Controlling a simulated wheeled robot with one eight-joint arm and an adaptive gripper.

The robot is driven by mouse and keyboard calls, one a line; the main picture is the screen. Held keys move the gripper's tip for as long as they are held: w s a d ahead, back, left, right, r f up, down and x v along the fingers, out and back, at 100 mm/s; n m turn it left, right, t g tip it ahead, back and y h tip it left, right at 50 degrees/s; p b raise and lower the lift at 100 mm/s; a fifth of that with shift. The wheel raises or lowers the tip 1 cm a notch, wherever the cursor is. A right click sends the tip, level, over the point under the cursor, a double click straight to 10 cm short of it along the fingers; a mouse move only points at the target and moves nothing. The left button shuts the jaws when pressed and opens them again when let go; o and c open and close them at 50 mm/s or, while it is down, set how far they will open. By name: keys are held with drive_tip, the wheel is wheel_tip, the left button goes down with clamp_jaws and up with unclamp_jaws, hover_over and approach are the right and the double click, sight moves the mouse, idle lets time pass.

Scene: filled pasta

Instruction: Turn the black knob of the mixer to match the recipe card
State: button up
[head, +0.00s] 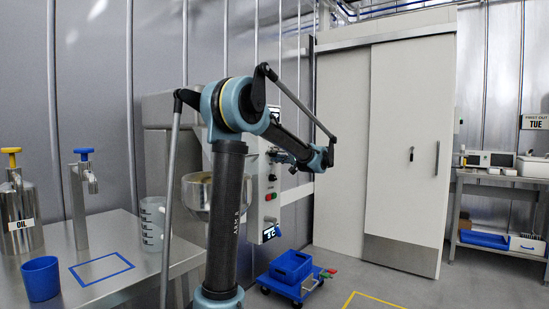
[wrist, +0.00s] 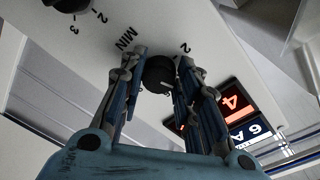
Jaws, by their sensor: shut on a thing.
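In the wrist view the black knob (wrist: 159,75) sits on the mixer's pale panel (wrist: 200,30) between my gripper's (wrist: 160,78) two fingers, which are shut on it. A light pointer mark shows on the knob's lower right side. "MIN" is printed to the knob's upper left and "2" to its upper right.
A second black knob (wrist: 68,4), with "2" and "3" beside it, is at the wrist view's top edge. In the head view, red and green buttons sit lower on the panel. A blue cart (head: 292,272) stands on the floor; a steel table (head: 130,245) holds containers at left.

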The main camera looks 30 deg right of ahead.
drive_tip(key=shift+d+m+g, duration=0.1)
drive_tip(key=shift+m+g, duration=0.3)
drive_tip(key=shift+m, duration=4.3)
drive_tip(key=o, duration=1.1)
drive_tip(key=shift+r, duration=0.1)
drive_tip(key=v, duration=1.2)
drive_tip(key=shift+d, duration=0.15)
